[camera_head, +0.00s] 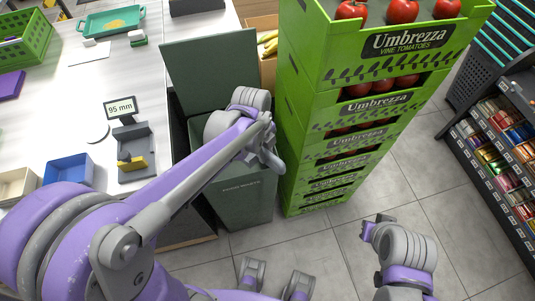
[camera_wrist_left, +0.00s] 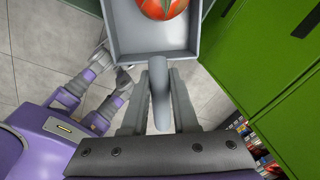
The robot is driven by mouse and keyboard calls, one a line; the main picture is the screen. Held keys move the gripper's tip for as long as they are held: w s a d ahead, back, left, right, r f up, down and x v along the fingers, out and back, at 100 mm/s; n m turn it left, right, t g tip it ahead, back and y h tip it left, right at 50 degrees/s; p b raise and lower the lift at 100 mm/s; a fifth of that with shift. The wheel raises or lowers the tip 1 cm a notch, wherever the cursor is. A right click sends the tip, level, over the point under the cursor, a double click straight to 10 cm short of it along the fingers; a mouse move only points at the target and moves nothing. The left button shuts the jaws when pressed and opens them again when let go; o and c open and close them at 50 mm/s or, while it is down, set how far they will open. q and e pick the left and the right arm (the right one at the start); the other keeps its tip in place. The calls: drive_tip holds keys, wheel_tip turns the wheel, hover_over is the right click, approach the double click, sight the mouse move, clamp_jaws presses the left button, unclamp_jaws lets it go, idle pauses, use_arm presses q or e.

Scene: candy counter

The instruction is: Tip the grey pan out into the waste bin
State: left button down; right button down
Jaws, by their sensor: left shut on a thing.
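In the left wrist view my left gripper (camera_wrist_left: 159,88) is shut on the handle of the grey pan (camera_wrist_left: 112,30). A red, rounded thing with green on it, like a tomato (camera_wrist_left: 160,6), lies in the pan, cut off by the picture's top edge. In the head view my left arm reaches over the dark green waste bin (camera_head: 241,204), marked as food waste, with its lid (camera_head: 212,72) standing open. The wrist hides much of the bin's opening, and I cannot make out the pan there.
A tall stack of green tomato crates (camera_head: 330,105) stands close right of the bin. The white counter (camera_head: 75,110) on the left holds a scale (camera_head: 135,150), a blue box (camera_head: 68,170) and a teal tray (camera_head: 88,28). Floor is clear right of the crates, before a shelf rack (camera_head: 500,150).

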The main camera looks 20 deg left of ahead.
use_arm(q)
drive_tip(key=shift+w+a+r+g+h, duration=0.5)
drive_tip(key=shift+a+r+h, duration=0.2)
drive_tip(key=shift+h, duration=0.3)
drive_tip(key=shift+w+a+r+g+h, duration=0.25)
drive_tip(key=shift+a+r+h, duration=0.15)
drive_tip(key=shift+r+h, duration=0.2)
drive_tip(key=shift+w+a+r+g+h, duration=0.1)
drive_tip(key=shift+a+r+g+h, duration=0.2)
drive_tip(key=shift+r+h, duration=0.25)
drive_tip(key=shift+w+a+r+g+h, duration=0.2)
drive_tip(key=shift+a+r+h, duration=0.1)
drive_tip(key=shift+a+r, duration=0.15)
drive_tip(key=shift+w+a+r+g+h, duration=0.15)
drive_tip(key=shift+w+a+r+h, duration=0.1)
drive_tip(key=shift+a+r, duration=0.2)
drive_tip(key=shift+d, duration=0.1)
drive_tip(key=shift+w+a+r+g+h, duration=0.15)
drive_tip(key=shift+w+a+r+h, duration=0.05)
drive_tip(key=shift+a+r+h, duration=0.2)
drive_tip(key=shift+w+a+r+g+h, duration=0.2)
drive_tip(key=shift+a+r+h, duration=0.15)
drive_tip(key=shift+a, duration=0.15)
